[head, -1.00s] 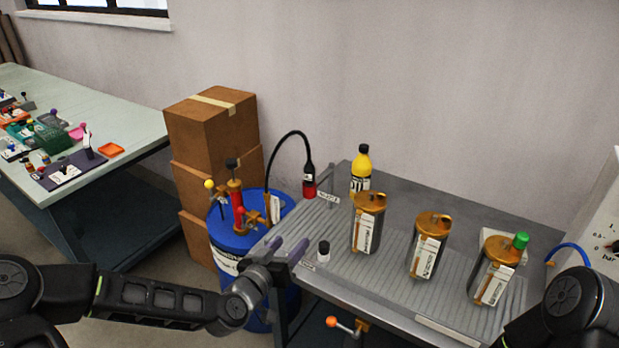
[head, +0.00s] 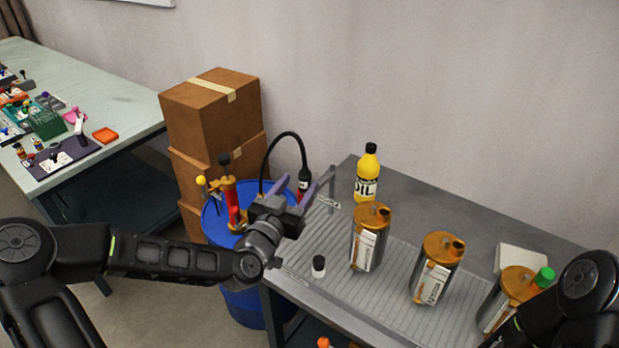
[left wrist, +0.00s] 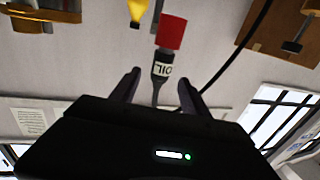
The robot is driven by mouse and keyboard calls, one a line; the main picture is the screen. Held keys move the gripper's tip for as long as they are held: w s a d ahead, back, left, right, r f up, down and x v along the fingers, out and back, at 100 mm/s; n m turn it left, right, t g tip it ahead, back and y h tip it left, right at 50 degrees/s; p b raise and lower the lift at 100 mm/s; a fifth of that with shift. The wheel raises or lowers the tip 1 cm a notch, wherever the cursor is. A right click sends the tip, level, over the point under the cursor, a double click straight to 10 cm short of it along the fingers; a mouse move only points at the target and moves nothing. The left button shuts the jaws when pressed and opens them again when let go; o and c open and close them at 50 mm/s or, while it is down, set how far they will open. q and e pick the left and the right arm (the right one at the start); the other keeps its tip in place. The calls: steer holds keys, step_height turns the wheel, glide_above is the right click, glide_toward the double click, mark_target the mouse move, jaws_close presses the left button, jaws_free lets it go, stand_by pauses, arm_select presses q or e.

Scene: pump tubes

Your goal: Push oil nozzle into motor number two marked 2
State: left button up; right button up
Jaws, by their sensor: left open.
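The oil nozzle (head: 304,176) is black and hangs from a curved black hose by the blue barrel. In the left wrist view the nozzle (left wrist: 162,66) shows a white OIL label and a red end, lying between my open fingers with no visible grip. My left gripper (head: 293,187) is open in front of the nozzle and hides its red part in the head view. Three motors with copper tops stand on the ribbed table: left (head: 369,238), middle (head: 436,268) and right (head: 508,300). I cannot read their numbers. My right gripper is out of view.
A yellow oil bottle (head: 367,178) stands behind the left motor. A small white bottle with a black cap (head: 318,266) is near the table's front edge. The blue barrel (head: 245,303) carries a red pump (head: 232,205). Boxes (head: 215,120) stand behind it.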

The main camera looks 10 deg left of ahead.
mark_target(303, 180)
arm_select(q)
steer(key=shift+s, duration=0.15)
steer(key=shift+w+d, duration=0.2)
steer(key=shift+w, duration=1.15)
steer(key=shift+w+d+p, duration=0.1)
steer(key=shift+w+p, duration=0.3)
steer(key=shift+p, duration=0.05)
steer(key=w, duration=0.1)
steer(key=w+p, duration=0.1)
steer(key=w, duration=0.2)
steer(key=shift+w+d, duration=0.2)
steer(key=shift+d, duration=0.1)
steer(key=shift+c, duration=0.2)
jaws_close()
